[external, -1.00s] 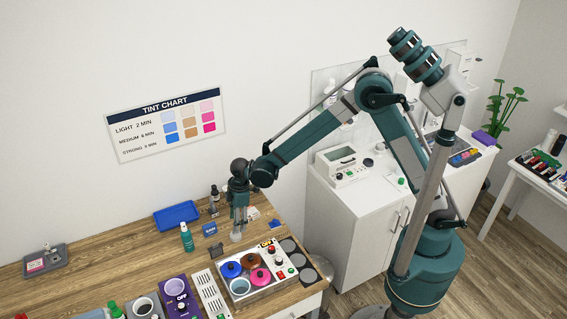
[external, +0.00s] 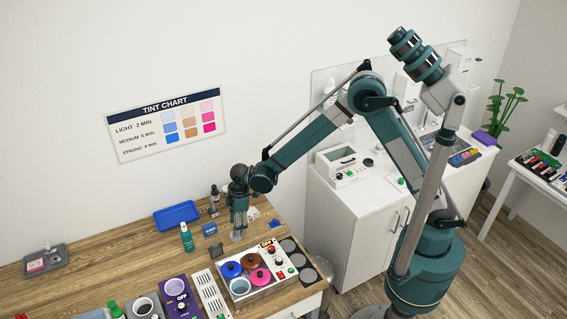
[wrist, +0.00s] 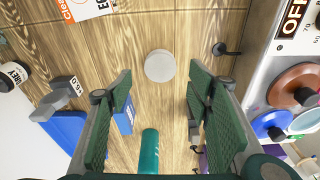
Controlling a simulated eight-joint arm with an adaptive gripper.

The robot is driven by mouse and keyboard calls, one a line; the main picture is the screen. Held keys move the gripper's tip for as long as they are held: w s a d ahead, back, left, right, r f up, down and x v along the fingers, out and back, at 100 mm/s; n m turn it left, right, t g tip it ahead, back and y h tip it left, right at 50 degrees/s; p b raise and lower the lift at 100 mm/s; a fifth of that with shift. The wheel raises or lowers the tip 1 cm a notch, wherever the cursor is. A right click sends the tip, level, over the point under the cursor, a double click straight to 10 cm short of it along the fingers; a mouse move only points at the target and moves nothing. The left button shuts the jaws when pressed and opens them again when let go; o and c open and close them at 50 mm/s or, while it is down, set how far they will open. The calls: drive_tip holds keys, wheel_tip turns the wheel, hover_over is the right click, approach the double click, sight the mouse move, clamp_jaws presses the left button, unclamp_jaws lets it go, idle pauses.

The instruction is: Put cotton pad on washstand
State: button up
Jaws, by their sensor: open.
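A small round white disc, which looks like the cotton pad (wrist: 160,66), lies on the wooden table in the wrist view. My gripper (wrist: 161,84) is open, its green fingers on either side of the disc in that view, with nothing held. In the external view my gripper (external: 239,236) points down, low over the table near its back right part. The disc cannot be made out clearly there. A white cabinet (external: 335,225), likely the washstand, stands to the right of the table, with a clear panel behind it and a white device on top.
A tray of colour pots with controls (external: 262,272) lies just in front of my gripper. A teal bottle (external: 187,238), a blue box (external: 210,229) and a blue tray (external: 177,216) stand to its left. The cabinet top also carries a colourful palette (external: 465,157).

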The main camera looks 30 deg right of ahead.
drive_tip(key=shift+a+f+p, duration=0.15)
drive_tip(key=shift+f, duration=1.1)
drive_tip(key=shift+a+f+p, duration=0.15)
drive_tip(key=shift+f, duration=1.05)
drive_tip(key=shift+c, duration=0.7)
drive_tip(key=c, duration=0.6)
